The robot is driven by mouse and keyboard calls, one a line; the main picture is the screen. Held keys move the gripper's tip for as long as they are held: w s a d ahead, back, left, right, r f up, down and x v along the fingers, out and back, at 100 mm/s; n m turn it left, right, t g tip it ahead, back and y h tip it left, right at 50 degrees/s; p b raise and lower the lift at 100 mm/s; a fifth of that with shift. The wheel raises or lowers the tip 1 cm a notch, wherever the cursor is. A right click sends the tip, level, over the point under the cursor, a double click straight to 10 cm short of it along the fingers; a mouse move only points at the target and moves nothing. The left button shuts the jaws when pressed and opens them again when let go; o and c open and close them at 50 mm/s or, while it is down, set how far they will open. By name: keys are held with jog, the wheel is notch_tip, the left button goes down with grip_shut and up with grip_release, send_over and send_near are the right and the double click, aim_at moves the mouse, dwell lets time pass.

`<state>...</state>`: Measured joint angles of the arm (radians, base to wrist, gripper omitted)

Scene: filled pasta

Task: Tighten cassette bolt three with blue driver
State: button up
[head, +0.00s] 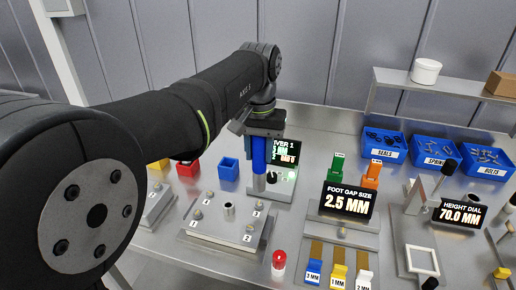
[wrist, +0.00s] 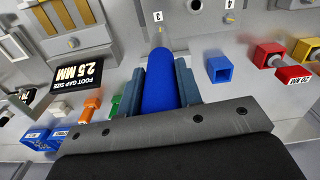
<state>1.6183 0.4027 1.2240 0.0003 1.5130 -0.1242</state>
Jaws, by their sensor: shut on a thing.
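My gripper (head: 260,132) is shut on the blue driver (head: 259,153), which hangs roughly upright. In the wrist view the blue handle (wrist: 159,85) sits between the two grey fingers, its thin tip pointing toward the label 3. The cassette plate (head: 215,231) lies on the bench with numbered bolts at its corners and a short tube in the middle. Bolt three (head: 258,207) stands at its back right corner, below the driver in the head view. I cannot tell whether the tip touches it.
A lit display (head: 288,150) stands behind the driver, partly hidden. The foot gap display (head: 346,201) reads 2.5 MM. An empty blue holder (head: 228,169) and a red one (head: 187,168) stand behind the plate. A red-capped item (head: 279,260) stands front right of it. Blue bins (head: 385,143) are farther right.

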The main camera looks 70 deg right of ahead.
aim_at(259, 173)
jog(key=shift+f, duration=3.55)
dwell(0.5)
jog(key=shift+r, duration=2.5)
jog(key=shift+w, duration=0.1)
